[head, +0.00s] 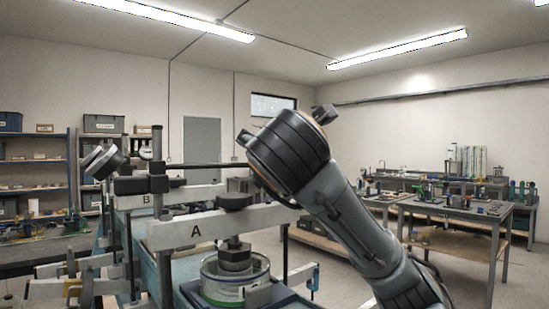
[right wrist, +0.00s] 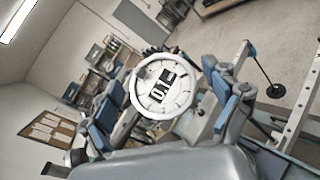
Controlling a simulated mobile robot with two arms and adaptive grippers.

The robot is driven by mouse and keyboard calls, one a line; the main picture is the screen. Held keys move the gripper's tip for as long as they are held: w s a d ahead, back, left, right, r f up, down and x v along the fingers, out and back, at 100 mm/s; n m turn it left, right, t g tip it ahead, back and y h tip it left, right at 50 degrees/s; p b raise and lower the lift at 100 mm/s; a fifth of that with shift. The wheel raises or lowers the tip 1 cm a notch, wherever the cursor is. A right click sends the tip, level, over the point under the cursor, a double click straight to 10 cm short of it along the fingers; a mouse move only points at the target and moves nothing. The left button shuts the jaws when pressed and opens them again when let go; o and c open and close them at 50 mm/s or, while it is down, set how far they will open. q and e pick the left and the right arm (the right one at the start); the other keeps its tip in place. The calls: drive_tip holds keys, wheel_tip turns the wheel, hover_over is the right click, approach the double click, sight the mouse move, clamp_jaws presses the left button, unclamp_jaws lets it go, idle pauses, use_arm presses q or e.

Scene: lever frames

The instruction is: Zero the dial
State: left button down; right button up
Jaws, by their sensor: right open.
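The dial (right wrist: 163,87) is in the middle of the right wrist view. It has a white rim, a pale face with marks and a dark readout that seems to show 0.1, tilted in the picture. My right gripper (right wrist: 160,94) is open, with one blue-padded finger on each side of the dial. I cannot tell whether a pad touches the rim. My left gripper is in neither view.
Lever frame A (head: 171,235) stands close in front with a glass-walled cell (head: 262,268) beneath its beam. Frame B (head: 140,201) is just behind it. Workbenches (head: 455,210) stand at the back right, and shelves (head: 38,160) are on the left. Open floor lies between.

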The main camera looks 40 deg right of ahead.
drive_tip(key=shift+s+a+r, duration=0.3)
drive_tip(key=shift+s+a, duration=0.05)
drive_tip(key=shift+s, duration=0.2)
drive_tip(key=v, duration=1)
drive_tip(key=shift+s+f, duration=0.25)
drive_tip(key=shift+f, duration=0.1)
drive_tip(key=shift+a, duration=0.1)
